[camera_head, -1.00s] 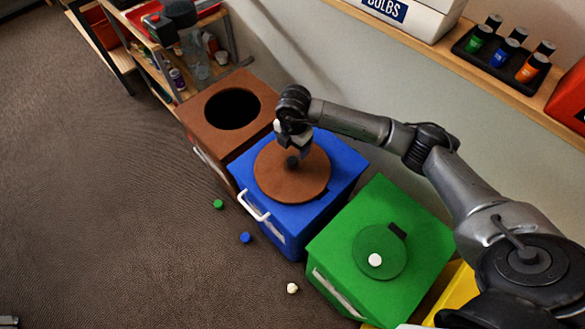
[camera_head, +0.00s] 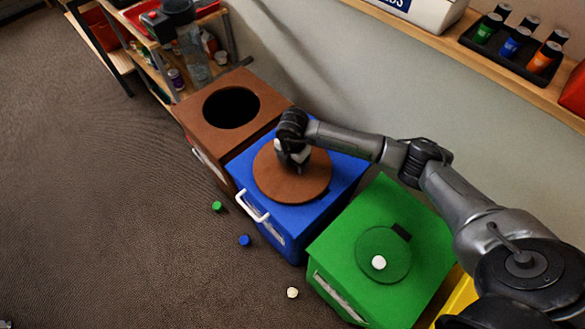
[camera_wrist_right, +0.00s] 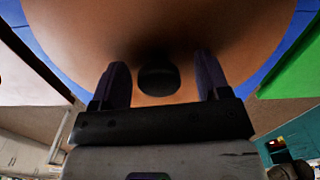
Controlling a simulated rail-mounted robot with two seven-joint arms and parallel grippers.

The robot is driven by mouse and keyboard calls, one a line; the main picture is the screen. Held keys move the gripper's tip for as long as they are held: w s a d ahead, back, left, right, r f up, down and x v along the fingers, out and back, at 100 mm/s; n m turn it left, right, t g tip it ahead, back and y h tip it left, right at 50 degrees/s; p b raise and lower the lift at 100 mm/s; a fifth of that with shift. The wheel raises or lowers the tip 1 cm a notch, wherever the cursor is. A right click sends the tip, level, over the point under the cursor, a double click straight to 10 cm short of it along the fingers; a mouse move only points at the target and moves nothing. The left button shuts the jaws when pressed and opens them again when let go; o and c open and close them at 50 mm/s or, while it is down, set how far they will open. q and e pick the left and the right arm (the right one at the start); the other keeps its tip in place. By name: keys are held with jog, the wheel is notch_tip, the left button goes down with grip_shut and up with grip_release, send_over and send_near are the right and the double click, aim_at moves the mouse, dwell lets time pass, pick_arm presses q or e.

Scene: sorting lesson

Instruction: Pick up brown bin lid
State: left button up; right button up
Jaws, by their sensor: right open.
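The brown bin lid (camera_head: 270,184) is a round disc lying on top of the blue bin (camera_head: 343,178). The brown bin (camera_head: 190,108) stands beside it with its round hole uncovered. My right gripper (camera_head: 294,168) points down over the lid's middle and hides its knob in the head view. In the right wrist view the dark knob (camera_wrist_right: 158,82) sits between the two fingers of my open right gripper (camera_wrist_right: 162,78), with gaps on both sides. The lid (camera_wrist_right: 230,35) fills the upper part of that view. My left gripper does not show.
A green bin (camera_head: 345,225) with a green lid and white knob stands to the right, with a yellow bin (camera_head: 455,303) beyond. A green cap (camera_head: 217,206), a blue cap (camera_head: 244,240) and a white cap (camera_head: 292,292) lie on the floor. The wall is close behind the bins.

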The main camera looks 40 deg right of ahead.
jog(key=shift+c, duration=0.5)
jog(key=c, duration=1.1)
jog(key=shift+r, duration=0.1)
